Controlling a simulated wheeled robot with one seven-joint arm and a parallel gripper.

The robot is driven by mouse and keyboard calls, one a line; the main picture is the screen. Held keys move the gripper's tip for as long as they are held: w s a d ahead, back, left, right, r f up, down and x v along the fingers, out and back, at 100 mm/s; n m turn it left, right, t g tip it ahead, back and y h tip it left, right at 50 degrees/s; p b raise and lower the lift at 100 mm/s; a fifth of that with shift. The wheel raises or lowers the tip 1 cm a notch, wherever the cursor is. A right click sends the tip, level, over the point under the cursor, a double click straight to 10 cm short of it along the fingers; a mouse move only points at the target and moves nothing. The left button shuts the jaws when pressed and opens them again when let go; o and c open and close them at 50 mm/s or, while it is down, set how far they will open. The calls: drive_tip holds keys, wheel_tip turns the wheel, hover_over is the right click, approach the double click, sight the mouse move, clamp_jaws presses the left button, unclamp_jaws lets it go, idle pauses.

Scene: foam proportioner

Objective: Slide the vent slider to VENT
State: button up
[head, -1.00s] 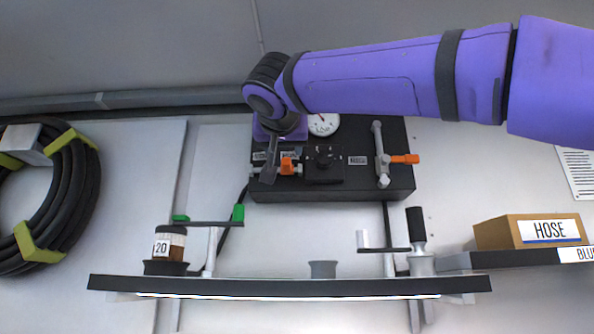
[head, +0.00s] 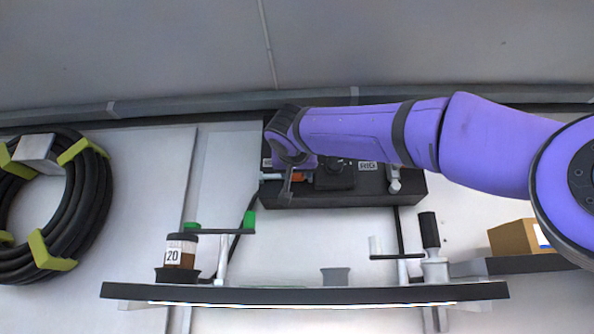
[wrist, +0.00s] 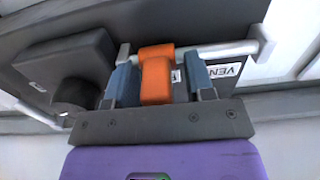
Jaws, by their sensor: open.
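The vent slider is an orange block (wrist: 156,75) on a silver rail (wrist: 220,52) in the wrist view. It sits nearer the left end of the rail, with the VENT label (wrist: 228,71) to its right, partly covered. My gripper (wrist: 160,84) is open, with one blue-grey finger on each side of the slider. Narrow gaps show between fingers and slider, and I cannot tell whether either touches. In the head view my gripper (head: 287,187) is at the left of the black panel (head: 350,200), and only a bit of the orange slider (head: 302,176) shows beside it.
A black block with a round knob (wrist: 72,92) sits close left of the fingers in the wrist view. Below the panel is a shelf (head: 300,294) with a brown jar (head: 181,252), a grey cup (head: 335,276) and crank handles. A hose coil (head: 92,210) hangs at left.

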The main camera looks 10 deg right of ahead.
sight(276, 176)
drive_tip(key=shift+c, duration=0.5)
clamp_jaws()
drive_tip(key=shift+w+a, duration=0.25)
drive_tip(key=shift+a, duration=1.05)
drive_tip(key=shift+w+a, duration=0.25)
drive_tip(key=shift+a, duration=1)
drive_tip(key=shift+o, duration=0.5)
unclamp_jaws()
drive_tip(key=shift+a, duration=0.2)
drive_tip(key=s+a, duration=0.2)
drive_tip(key=s, duration=0.8)
drive_tip(key=shift+s, duration=0.3)
